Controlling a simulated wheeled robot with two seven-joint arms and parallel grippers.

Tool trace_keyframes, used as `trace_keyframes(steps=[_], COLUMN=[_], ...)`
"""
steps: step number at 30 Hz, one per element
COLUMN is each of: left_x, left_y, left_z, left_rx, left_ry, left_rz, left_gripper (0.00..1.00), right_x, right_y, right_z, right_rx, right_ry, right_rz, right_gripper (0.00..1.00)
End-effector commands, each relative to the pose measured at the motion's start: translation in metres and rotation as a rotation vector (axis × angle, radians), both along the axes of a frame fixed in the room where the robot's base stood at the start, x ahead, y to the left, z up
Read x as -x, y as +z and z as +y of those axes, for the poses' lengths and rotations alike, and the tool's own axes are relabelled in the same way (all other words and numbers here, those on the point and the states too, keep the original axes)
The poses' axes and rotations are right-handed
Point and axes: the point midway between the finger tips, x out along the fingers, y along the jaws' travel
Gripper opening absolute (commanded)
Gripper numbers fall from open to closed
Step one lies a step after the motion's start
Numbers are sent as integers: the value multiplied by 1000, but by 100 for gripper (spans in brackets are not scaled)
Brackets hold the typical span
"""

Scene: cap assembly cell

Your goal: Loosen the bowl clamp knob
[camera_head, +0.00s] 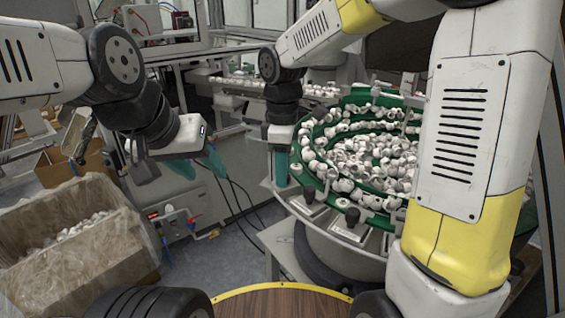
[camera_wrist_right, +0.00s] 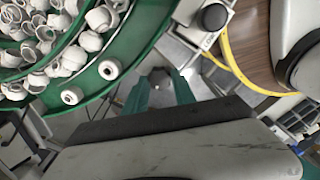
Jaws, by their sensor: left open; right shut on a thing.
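The green vibratory bowl (camera_head: 303,165), full of white caps, stands right of centre in the head view. Clamp knobs sit along its near rim on grey metal plates, including a dark one (camera_head: 310,195) and another (camera_head: 352,216). My right gripper (camera_head: 281,168) points down at the bowl's left edge. In the right wrist view its teal fingers (camera_wrist_right: 161,92) are closed around a small dark knob (camera_wrist_right: 159,76), mostly hidden in the head view. A second black knob (camera_wrist_right: 214,17) stands apart from it. My left gripper (camera_head: 198,167) is open and empty, left of the bowl.
A cardboard box (camera_head: 80,262) lined with plastic, with white caps inside, stands at the lower left. A round wooden table with a yellow edge (camera_head: 285,300) is at the bottom. Cables hang beside the grey machine cabinet (camera_head: 190,215). A conveyor with caps (camera_head: 240,82) runs behind.

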Motion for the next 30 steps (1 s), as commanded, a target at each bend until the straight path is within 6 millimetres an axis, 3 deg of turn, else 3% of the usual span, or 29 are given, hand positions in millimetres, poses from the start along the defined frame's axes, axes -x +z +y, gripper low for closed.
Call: trace_keyframes(steps=[21, 22, 24, 25, 30], left_x=[0, 0, 0, 0, 0], left_y=[0, 0, 0, 0, 0], left_z=[0, 0, 0, 0, 0], left_rx=[0, 0, 0, 0, 0], left_ry=[0, 0, 0, 0, 0], left_rz=[0, 0, 0, 0, 0], left_gripper=[45, 45, 45, 45, 45], right_x=[-1, -1, -1, -1, 0], right_y=[1, 1, 1, 1, 0], right_z=[0, 0, 0, 0, 0], right_rx=[-1, -1, -1, -1, -1], right_ry=[76, 76, 76, 76, 76], right_rz=[-3, -4, -3, -3, -2], right_gripper=[0, 36, 49, 53, 53])
